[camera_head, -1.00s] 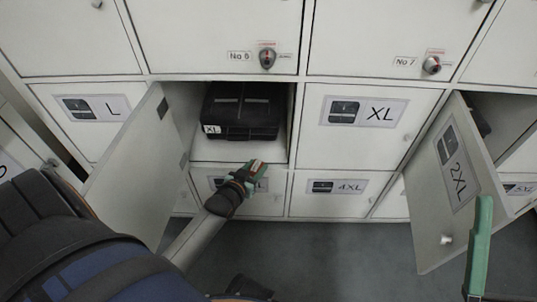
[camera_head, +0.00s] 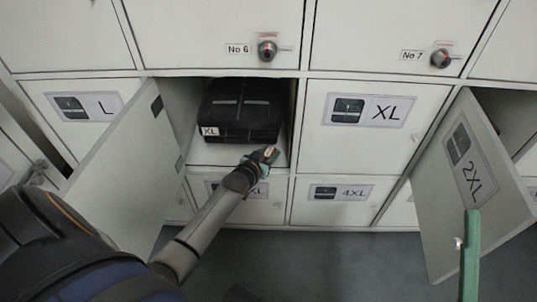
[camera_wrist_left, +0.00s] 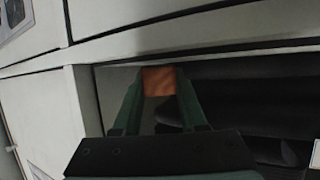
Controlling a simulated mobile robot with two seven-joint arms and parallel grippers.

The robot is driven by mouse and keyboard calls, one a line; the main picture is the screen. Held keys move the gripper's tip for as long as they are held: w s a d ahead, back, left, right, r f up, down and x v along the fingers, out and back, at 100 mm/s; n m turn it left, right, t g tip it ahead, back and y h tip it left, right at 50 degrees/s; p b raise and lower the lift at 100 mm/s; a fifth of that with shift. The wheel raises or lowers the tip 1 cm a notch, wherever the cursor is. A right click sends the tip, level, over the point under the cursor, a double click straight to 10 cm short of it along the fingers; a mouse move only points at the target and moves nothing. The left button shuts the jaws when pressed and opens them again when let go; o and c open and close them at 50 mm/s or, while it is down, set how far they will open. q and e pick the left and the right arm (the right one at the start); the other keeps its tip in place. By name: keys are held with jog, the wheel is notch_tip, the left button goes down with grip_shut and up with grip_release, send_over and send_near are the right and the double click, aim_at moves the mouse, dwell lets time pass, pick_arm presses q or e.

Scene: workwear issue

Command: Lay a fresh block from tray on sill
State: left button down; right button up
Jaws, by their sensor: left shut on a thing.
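My left gripper (camera_head: 264,156) is shut on a small orange-red block (camera_head: 269,151). The block (camera_wrist_left: 159,82) shows clearly between the green fingertips (camera_wrist_left: 158,88) in the left wrist view. In the head view the gripper is at the front of an open locker compartment, by its pale floor and front edge (camera_head: 215,153), the likely sill. Whether the block touches that edge I cannot tell. One green finger of my right gripper (camera_head: 470,255) shows at the lower right; its opening is unclear. No tray is in view.
A dark folded pack (camera_head: 240,108) labelled XL lies inside the compartment. Its open door (camera_head: 118,160) stands to the left of my arm. Another open door (camera_head: 470,185), marked 2XL, hangs at the right. Closed locker doors surround the opening; grey floor lies below.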

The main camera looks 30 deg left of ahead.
pick_arm(q)
jog(key=shift+f, duration=0.1)
jog(key=shift+f, duration=0.15)
jog(key=shift+c, duration=2.3)
grip_release()
